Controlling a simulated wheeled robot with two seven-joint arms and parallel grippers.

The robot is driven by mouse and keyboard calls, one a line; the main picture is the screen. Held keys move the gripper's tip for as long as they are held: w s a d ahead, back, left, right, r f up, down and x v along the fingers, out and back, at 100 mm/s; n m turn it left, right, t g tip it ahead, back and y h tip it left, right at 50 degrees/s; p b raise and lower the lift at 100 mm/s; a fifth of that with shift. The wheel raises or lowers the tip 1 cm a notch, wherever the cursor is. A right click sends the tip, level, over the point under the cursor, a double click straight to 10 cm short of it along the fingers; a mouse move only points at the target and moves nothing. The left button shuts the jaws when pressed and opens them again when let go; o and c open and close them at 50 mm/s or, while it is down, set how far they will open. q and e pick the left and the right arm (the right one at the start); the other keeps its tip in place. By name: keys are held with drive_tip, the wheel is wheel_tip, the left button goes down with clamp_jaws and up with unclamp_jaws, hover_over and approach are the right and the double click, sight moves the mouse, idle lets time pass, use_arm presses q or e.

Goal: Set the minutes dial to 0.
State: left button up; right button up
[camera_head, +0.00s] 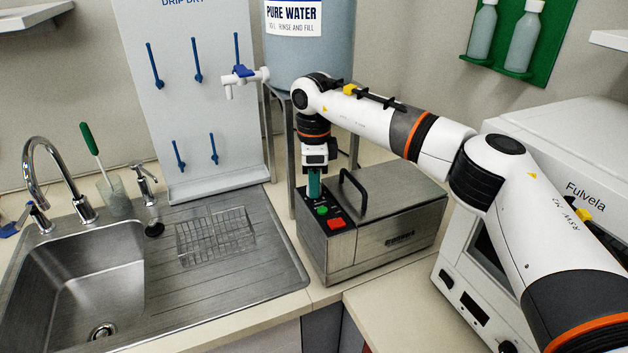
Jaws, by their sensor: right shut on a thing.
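The metal bench unit (385,236) stands on the counter right of the sink, with a black control panel (318,232) on its left end. On that panel are a green button (321,210) and a red button (336,224). My right gripper (314,194) points straight down at the back part of the panel, with its teal fingers shut on what appears to be the minutes dial. The fingers hide the dial, so its pointer and setting cannot be read. My left gripper is not in view.
A black handle (352,188) rises from the unit's lid close beside my right gripper. A sink (70,290) with a wire basket (215,236) lies left. A water tank (308,45) stands behind.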

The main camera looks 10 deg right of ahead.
drive_tip(key=shift+r, duration=0.1)
drive_tip(key=o, duration=1)
drive_tip(key=shift+c, duration=0.2)
wheel_tip(320, 180, up, 12)
drive_tip(key=b, duration=0.2)
